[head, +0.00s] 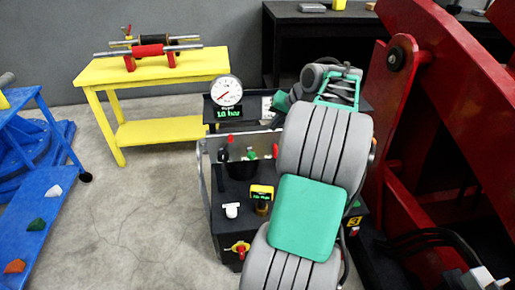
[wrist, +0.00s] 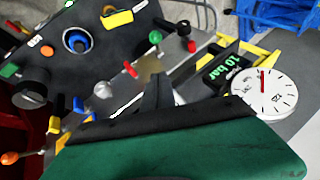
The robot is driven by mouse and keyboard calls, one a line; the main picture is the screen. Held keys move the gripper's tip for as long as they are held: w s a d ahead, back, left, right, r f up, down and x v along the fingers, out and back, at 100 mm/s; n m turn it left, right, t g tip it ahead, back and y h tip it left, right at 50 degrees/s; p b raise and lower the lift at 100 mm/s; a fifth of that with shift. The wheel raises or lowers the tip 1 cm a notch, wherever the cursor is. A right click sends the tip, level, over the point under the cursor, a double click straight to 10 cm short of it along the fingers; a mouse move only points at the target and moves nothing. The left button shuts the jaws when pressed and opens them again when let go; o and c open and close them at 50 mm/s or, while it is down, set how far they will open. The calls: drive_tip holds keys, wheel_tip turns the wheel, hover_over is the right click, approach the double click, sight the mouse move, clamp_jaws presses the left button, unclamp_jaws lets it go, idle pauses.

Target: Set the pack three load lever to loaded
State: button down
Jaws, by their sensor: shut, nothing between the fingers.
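The black hydraulic pack (head: 228,190) stands in the middle of the head view, partly hidden behind my grey and green arm. A yellow tag reading 3 (head: 353,222) shows at its right side. In the wrist view the dark panel (wrist: 105,45) carries several coloured knobs and levers, among them a red-knobbed lever (wrist: 131,69) and a lever with an orange ball (wrist: 10,158) at lower left. I cannot tell which one is the pack three load lever, or its position. My gripper (wrist: 158,92) shows its dark fingers shut and empty, over the panel edge; touching cannot be told.
A round gauge (head: 226,91) stands above a green 10 bar display and also shows in the wrist view (wrist: 264,93). A yellow bench (head: 160,70) is behind left, a blue frame (head: 45,190) far left, a large red structure (head: 440,110) at right. The floor at left centre is clear.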

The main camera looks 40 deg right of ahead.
drive_tip(key=s+a+f+b+x, duration=0.1)
drive_tip(key=a+x, duration=0.1)
drive_tip(key=x, duration=1.1)
drive_tip(key=shift+s, duration=0.3)
drive_tip(key=shift+s+b, duration=0.1)
drive_tip(key=shift+b, duration=0.4)
